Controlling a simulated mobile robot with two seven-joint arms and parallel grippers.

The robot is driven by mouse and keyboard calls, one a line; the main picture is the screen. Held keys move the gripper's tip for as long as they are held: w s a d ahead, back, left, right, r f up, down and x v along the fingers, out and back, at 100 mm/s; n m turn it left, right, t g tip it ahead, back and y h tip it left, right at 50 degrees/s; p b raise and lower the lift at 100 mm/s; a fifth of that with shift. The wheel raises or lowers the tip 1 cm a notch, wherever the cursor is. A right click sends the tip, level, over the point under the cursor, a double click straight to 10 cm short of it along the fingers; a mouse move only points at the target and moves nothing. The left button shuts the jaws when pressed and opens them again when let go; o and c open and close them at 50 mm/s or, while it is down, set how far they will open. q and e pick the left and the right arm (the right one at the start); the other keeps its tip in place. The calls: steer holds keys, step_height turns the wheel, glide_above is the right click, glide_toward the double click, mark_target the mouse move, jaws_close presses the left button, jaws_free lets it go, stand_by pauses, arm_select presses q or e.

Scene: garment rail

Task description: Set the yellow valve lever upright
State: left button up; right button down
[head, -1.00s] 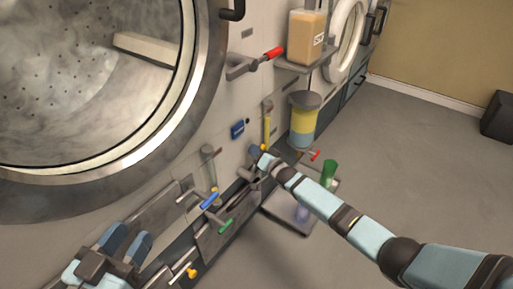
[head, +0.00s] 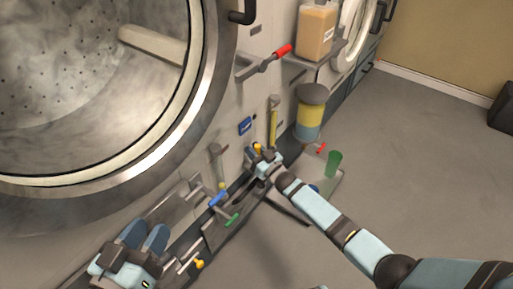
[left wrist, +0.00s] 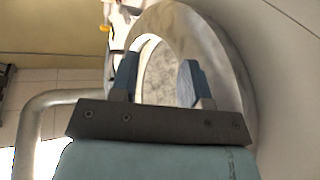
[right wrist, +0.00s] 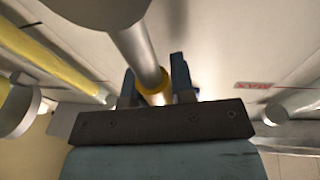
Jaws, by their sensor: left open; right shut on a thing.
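A yellow-ended valve lever (head: 257,147) is low on the machine front in the head view, at my right gripper (head: 264,160). In the right wrist view the right gripper (right wrist: 158,88) has its fingers on both sides of the lever's yellow end (right wrist: 155,97). A grey rod runs from that end to a round grey hub at the top. The gripper hides part of the lever, so its exact tilt is unclear. My left gripper (head: 144,236) is open and empty in front of the machine, below the big round door; its spread fingers also show in the left wrist view (left wrist: 157,80).
Nearby are a blue lever (head: 217,198), a green lever (head: 231,219) and another yellow-ended lever (head: 199,264). A yellow tube (head: 272,127) and a yellow-blue canister (head: 309,115) are close to the right gripper. A green cup (head: 334,164) stands at right.

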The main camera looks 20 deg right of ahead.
steer(key=shift+s+a+n, duration=0.15)
steer(key=shift+s+n, duration=0.05)
steer(key=shift+n, duration=0.2)
steer(key=c, duration=1)
jaws_free()
arm_select(q)
steer(key=shift+r, duration=0.1)
arm_select(e)
steer(key=shift+s, duration=0.1)
steer(key=shift+s+d, duration=0.2)
steer(key=shift+s, duration=0.1)
arm_select(q)
step_height(320, 180, up, 6)
steer(key=t+p, duration=0.2)
steer(key=p, duration=0.2)
steer(key=shift+a+n+t, duration=0.25)
steer(key=shift+n+t, duration=0.05)
arm_select(e)
steer(key=v, duration=1.3)
steer(key=shift+w+f, duration=0.1)
steer(key=shift+f, duration=0.1)
arm_select(q)
steer(key=shift+s, duration=0.1)
